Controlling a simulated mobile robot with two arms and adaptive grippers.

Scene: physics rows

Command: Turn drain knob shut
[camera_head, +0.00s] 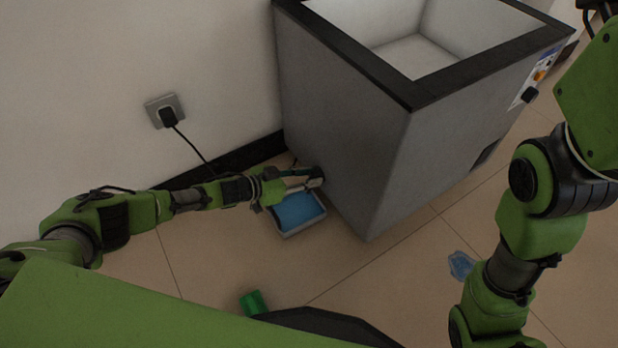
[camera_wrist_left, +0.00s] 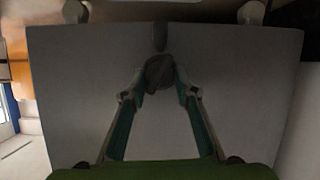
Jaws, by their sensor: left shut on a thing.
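The drain knob is a dark round knob (camera_wrist_left: 160,74) on the grey side of a box-shaped appliance (camera_head: 340,115). In the head view the knob is mostly hidden behind my left gripper (camera_head: 305,180), which reaches the lower left side of the appliance. In the left wrist view my left gripper (camera_wrist_left: 160,88) has its two fingers closed in on the knob from both sides. A dark stub (camera_wrist_left: 159,37) sits just above the knob in that view. My right arm shows at the right of the head view, but its gripper is not seen.
A shallow tray (camera_head: 297,215) with blue liquid stands on the floor below my left gripper. A cord runs from a wall socket (camera_head: 165,110) behind my left arm. A green object (camera_head: 253,302) and a blue puddle-like patch (camera_head: 461,265) lie on the tiled floor.

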